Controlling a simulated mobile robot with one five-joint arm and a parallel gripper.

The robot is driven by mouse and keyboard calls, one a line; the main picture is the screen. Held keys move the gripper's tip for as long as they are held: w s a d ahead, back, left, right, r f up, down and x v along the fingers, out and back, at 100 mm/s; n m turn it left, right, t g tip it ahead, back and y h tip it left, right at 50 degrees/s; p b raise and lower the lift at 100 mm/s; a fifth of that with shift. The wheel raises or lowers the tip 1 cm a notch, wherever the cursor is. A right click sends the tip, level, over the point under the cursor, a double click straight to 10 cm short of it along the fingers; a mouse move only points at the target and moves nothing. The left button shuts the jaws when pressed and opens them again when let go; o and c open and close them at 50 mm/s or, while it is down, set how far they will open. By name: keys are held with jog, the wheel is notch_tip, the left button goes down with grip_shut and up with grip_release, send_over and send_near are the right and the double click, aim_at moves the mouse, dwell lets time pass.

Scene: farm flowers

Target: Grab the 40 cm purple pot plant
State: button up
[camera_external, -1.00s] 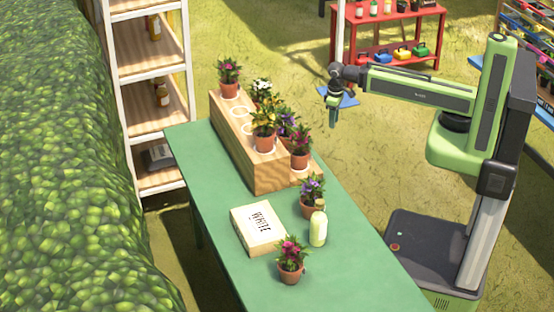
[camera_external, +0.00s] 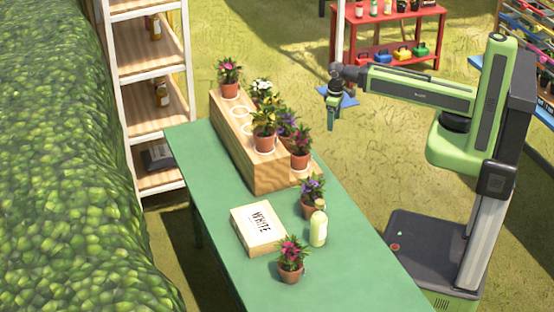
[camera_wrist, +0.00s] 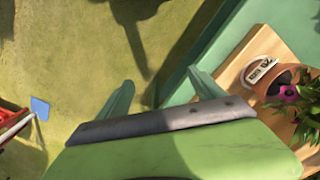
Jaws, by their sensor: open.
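One purple-flowered pot plant (camera_external: 312,190) stands on the green table in a terracotta pot, behind a pale bottle. Another purple-flowered plant (camera_external: 287,122) stands on the wooden stepped stand, partly hidden by its neighbours. I cannot read a height for either from the external view. My gripper (camera_external: 332,118) is open and empty, in the air to the right of the stand and apart from all plants. In the wrist view its two fingers (camera_wrist: 162,92) spread over bare ground, with a pink-flowered pot (camera_wrist: 283,80) at the right edge.
The wooden stand (camera_external: 262,176) bears several pots and stands on the green table (camera_external: 215,265). A box marked WHITE (camera_external: 258,228), the bottle (camera_external: 318,230) and a pink-flowered plant (camera_external: 291,258) are near the table's front. A red shelf (camera_external: 385,58) stands behind. The air around my gripper is free.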

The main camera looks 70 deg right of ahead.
jog(key=o, duration=0.4)
jog(key=w+a+r+n+p, duration=0.1)
jog(key=w+a+n, duration=0.1)
jog(key=a, duration=0.4)
jog(key=w+a+r+n+p, duration=0.1)
jog(key=w+a+n, duration=0.1)
jog(key=a, duration=0.5)
jog(key=w+a+r+n+p, duration=0.1)
jog(key=w+a+n, duration=0.1)
jog(key=a, duration=0.4)
jog(key=shift+a+r+p, duration=0.25)
jog(key=shift+r+p, duration=0.15)
jog(key=s+a+r+n+p, duration=0.15)
jog(key=s+a, duration=0.25)
jog(key=a, duration=0.5)
jog(key=s+a+r+n+p, duration=0.15)
jog(key=s+a, duration=0.25)
jog(key=a, duration=0.4)
jog(key=s+a+r+n+p, duration=0.1)
jog(key=s+a+n, duration=0.25)
jog(key=a, duration=0.55)
jog(key=shift+m, duration=0.35)
jog(key=f+b, duration=1.2)
jog(key=shift+s+d+f+b, duration=0.2)
jog(key=shift+s+f+b, duration=0.15)
jog(key=shift+f+b, duration=0.05)
jog(key=shift+r, duration=0.1)
